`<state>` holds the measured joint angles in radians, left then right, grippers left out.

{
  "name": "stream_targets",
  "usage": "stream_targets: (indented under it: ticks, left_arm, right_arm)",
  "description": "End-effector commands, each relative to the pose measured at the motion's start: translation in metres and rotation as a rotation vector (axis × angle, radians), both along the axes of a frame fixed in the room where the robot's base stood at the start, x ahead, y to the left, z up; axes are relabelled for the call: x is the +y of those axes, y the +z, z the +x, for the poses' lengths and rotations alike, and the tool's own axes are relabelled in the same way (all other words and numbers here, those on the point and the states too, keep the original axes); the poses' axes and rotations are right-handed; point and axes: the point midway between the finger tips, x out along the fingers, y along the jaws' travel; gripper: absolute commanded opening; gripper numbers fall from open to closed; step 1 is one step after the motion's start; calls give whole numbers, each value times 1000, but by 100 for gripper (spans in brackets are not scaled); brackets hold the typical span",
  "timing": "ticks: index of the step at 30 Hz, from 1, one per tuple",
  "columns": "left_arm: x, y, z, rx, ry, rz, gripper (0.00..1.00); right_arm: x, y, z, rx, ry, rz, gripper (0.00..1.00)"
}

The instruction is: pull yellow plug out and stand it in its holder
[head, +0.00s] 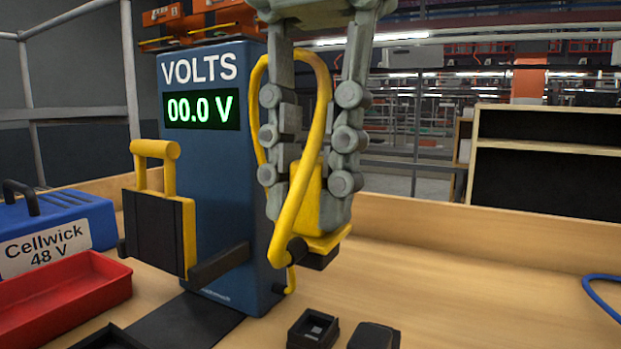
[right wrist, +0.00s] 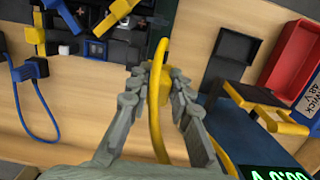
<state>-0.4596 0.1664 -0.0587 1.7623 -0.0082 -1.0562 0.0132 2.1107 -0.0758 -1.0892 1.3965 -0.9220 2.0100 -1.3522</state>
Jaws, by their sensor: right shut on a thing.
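My right gripper (head: 308,206) comes down from above and is shut on the yellow plug (head: 318,243). The plug is upright, with its dark lower end downward, and seems clear of the bench. Its yellow cable (head: 318,115) loops up between the fingers and runs to the blue voltmeter box (head: 212,180), which reads 00.0 V. In the right wrist view, the fingers (right wrist: 158,78) close around the plug, which the cable partly hides. A small open black square block (head: 313,329) stands on the bench in front; I cannot tell if it is the plug's holder. My left gripper is not in view.
A yellow-and-black handled part (head: 160,225) is at the meter's left. A red tray (head: 65,300) and a blue Cellwick 48 V case (head: 75,222) stand further left. A blue plug with cable (right wrist: 31,69) lies near dark blocks. The bench right of the meter is mostly clear.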

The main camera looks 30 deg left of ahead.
Motion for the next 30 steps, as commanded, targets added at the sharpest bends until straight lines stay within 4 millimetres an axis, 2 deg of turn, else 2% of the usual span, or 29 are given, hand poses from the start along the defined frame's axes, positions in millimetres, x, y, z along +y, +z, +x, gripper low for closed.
stream_targets:
  ticks: [21,30]
  left_arm:
    - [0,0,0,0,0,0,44]
    - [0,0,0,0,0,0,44]
  right_arm:
    - [40,-5,75,1,-2,0,0]
    - [43,-5,83,-1,1,1,0]
